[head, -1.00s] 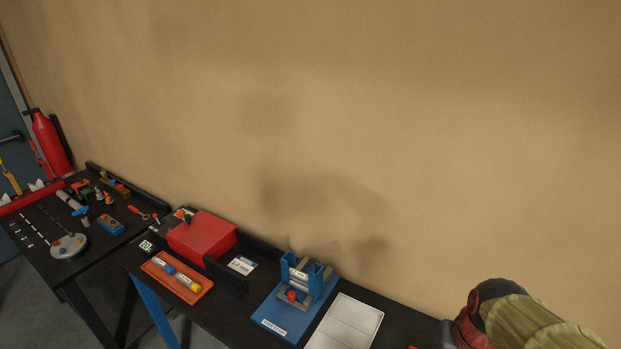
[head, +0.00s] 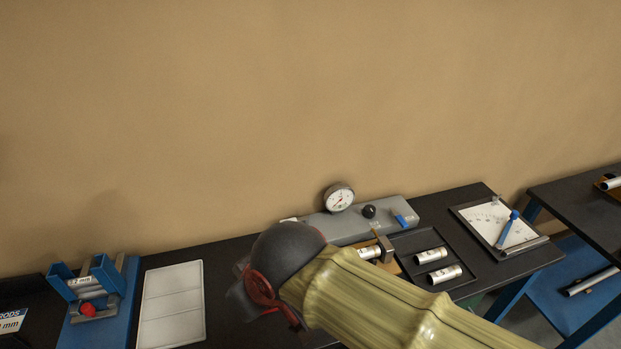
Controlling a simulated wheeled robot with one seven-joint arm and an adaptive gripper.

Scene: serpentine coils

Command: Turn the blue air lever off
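The blue air lever (head: 400,220) is small and sits at the right end of a long grey panel (head: 330,228) at the back of the bench. The panel also carries a round white pressure gauge (head: 338,198) and a black knob (head: 369,211). My arm, in a yellow-green sleeve with a dark rounded joint, crosses the lower middle in front of the panel and hides part of its left end. The lever is uncovered, to the right of my arm's dark joint and apart from it. My gripper's fingers do not show.
A dark tray (head: 466,277) with silver cylinders lies in front of the panel. A clipboard-like board (head: 484,216) with a blue-handled pointer is to its right. A white tray (head: 173,300) and a blue fixture (head: 126,300) stand at left. Another table is at far right.

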